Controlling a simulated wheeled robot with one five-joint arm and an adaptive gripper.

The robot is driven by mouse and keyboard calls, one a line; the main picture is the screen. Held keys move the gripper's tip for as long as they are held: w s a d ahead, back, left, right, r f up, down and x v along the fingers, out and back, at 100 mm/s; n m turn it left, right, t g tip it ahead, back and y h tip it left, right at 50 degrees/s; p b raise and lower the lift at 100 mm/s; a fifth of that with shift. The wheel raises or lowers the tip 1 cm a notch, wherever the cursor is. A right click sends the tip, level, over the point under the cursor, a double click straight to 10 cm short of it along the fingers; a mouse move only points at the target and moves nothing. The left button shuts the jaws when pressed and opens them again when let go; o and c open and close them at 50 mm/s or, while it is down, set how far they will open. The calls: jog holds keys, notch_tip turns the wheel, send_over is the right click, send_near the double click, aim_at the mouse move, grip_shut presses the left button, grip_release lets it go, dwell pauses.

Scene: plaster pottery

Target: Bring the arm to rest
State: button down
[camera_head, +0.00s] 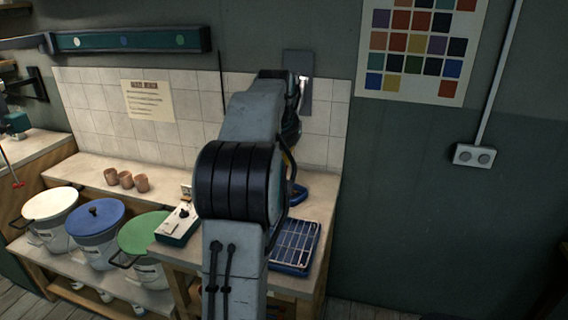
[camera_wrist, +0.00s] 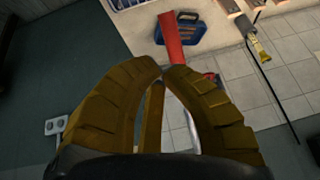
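My arm (camera_head: 240,180) rises in the middle of the head view and bends away toward the tiled wall. My gripper is hidden behind the arm there. In the wrist view, the two brown-yellow fingers of my gripper (camera_wrist: 162,68) curve together and their tips appear to meet. A red strip-like thing (camera_wrist: 172,38) shows just beyond the tips. I cannot tell whether it touches them; nothing is clearly held.
A worktop (camera_head: 85,172) along the tiled wall bears several clay cups (camera_head: 126,180). Lidded buckets (camera_head: 95,220) stand in front. A blue gridded tray (camera_head: 294,245) lies right of my arm. A blue case (camera_wrist: 187,30) shows in the wrist view. The right side is open before the wall.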

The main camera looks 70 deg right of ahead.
jog(key=shift+a+r, duration=0.4)
jog(key=shift+r, duration=0.15)
jog(key=a+f+n+y, duration=0.2)
jog(key=a+f+y, duration=0.1)
jog(key=a+f, duration=0.85)
jog(key=w+a+n+t+y, duration=0.1)
jog(key=a+n, duration=0.4)
jog(key=a, duration=0.8)
jog(key=w+a+n+t+y, duration=0.1)
jog(key=w+a+n, duration=0.3)
jog(key=a, duration=0.9)
jog(key=w+a+n+t, duration=0.1)
jog(key=a+n, duration=0.5)
jog(key=a, duration=0.7)
jog(key=shift+w+a+f+y, duration=0.2)
jog(key=shift+w+y, duration=0.2)
jog(key=shift+w, duration=0.5)
